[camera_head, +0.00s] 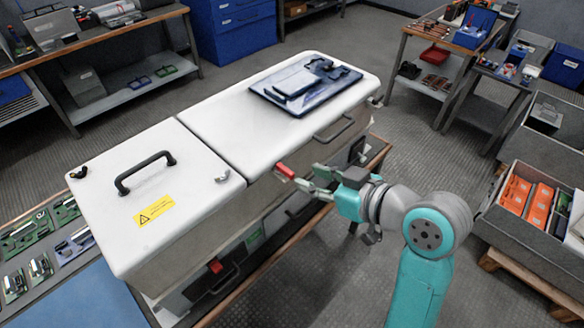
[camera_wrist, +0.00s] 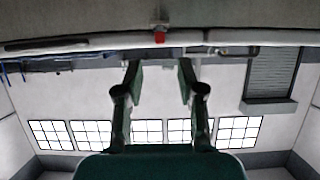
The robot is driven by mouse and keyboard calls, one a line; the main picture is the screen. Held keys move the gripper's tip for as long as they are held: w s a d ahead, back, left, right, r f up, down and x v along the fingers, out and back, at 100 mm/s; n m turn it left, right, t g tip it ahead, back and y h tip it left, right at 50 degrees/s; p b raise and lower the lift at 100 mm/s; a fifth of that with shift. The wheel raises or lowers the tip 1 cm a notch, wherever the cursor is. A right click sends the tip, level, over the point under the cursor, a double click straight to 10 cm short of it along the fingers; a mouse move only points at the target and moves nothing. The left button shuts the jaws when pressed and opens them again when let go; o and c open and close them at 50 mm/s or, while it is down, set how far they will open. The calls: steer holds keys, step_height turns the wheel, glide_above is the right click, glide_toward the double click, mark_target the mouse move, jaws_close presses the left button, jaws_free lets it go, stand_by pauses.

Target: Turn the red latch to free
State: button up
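The red latch (camera_head: 285,171) sits on the front edge of the white cabinet (camera_head: 230,120), just right of the seam between its two lids. In the wrist view the red latch (camera_wrist: 160,38) shows small, ahead of the fingertips and midway between them. My gripper (camera_head: 311,180) is just right of the latch in the head view, at about lid-edge height. In the wrist view my gripper (camera_wrist: 159,72) has its two fingers apart with nothing between them. A gap seems to remain between fingertips and latch.
A second red part (camera_head: 215,266) is lower on the cabinet front. The left lid has a black handle (camera_head: 146,172); a dark tray (camera_head: 305,84) lies on the right lid. A grey crate (camera_head: 525,212) of orange items stands right. Open floor lies behind the cabinet.

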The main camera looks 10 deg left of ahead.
mark_target(286, 169)
steer(key=x, duration=0.7)
steer(key=shift+a+f, duration=0.1)
jaws_close()
